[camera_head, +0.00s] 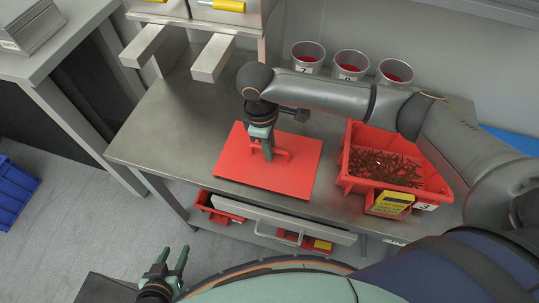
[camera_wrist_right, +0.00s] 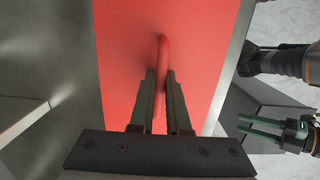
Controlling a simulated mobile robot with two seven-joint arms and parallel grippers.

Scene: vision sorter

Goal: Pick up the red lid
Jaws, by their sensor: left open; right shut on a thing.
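The red lid (camera_head: 262,178) is a flat red sheet with a raised handle, lying on the grey metal table near its front edge. My right gripper (camera_head: 268,155) comes down from above onto the lid's middle. In the right wrist view the red lid (camera_wrist_right: 125,60) fills the centre, and my right gripper (camera_wrist_right: 161,78) has its two fingers closed on either side of the handle (camera_wrist_right: 162,50). My left gripper (camera_head: 172,256) is open and empty, low in front of the table. It also shows at the right of the wrist view (camera_wrist_right: 275,130).
A red bin (camera_head: 345,180) of brown screw-like pieces with a yellow box (camera_head: 392,203) stands right of the lid. Several grey cups (camera_head: 308,57) line the back. Metal bars (camera_head: 212,58) jut out at back left. A drawer (camera_head: 290,228) lies below the table's front edge.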

